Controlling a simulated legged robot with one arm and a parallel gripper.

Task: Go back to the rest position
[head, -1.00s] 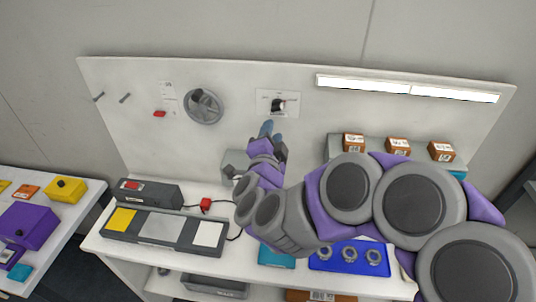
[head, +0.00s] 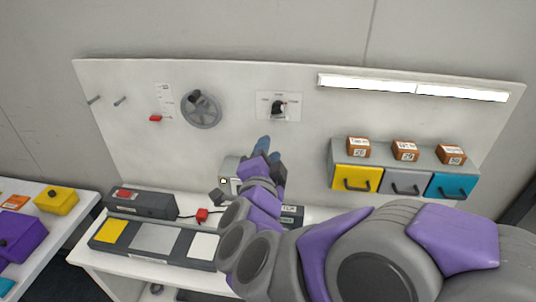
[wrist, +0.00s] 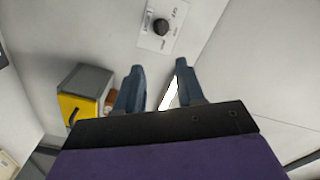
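My gripper (head: 262,143) is raised in front of the white back panel (head: 240,130), below the black knob (head: 279,107). In the wrist view, my gripper (wrist: 157,84) shows its two blue-grey fingers apart with nothing held between them. The knob also shows in the wrist view (wrist: 161,27), ahead of and above the fingertips. My arm reaches in from the lower right and hides part of the bench.
A drawer unit (head: 403,156) with yellow, grey and blue fronts carries small labelled boxes (head: 405,150). A grey crank wheel (head: 202,110) is on the panel. A scanner station (head: 158,240) lies on the bench. A side table (head: 75,215) at left holds coloured boxes.

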